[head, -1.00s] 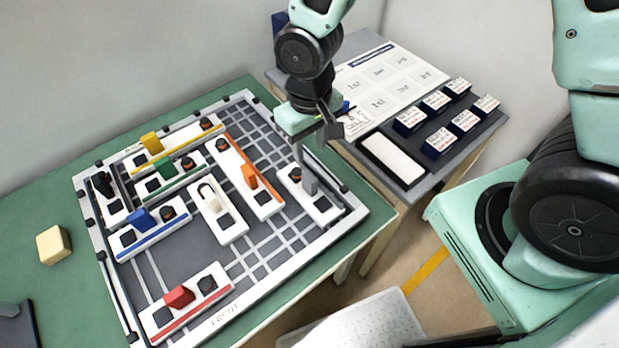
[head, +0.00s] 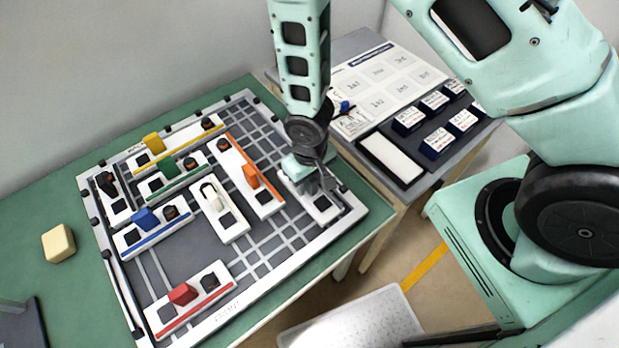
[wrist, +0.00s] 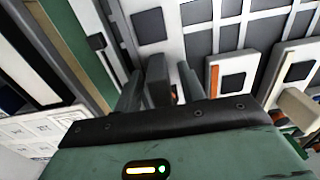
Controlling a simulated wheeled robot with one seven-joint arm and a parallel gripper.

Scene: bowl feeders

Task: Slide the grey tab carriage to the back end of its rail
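The grey tab carriage (head: 331,217) is a white block with dark squares at the right side of the board, partly hidden under my gripper in the head view. In the wrist view its white top (wrist: 174,40) shows beyond the fingers, and its upright grey tab (wrist: 157,82) stands between them. My gripper (head: 316,188) is down at the carriage. In the wrist view my gripper (wrist: 159,90) has a finger on each side of the tab, with gaps that look clear, so it appears open. The tab is hidden in the head view.
The orange-tab carriage (head: 262,200) lies just left of my gripper, and the white-tab carriage (head: 232,229) is further left. Blue (head: 144,217), red (head: 182,293), green and yellow tabs stand elsewhere on the gridded board. A side table with dark labelled blocks (head: 437,143) stands to the right.

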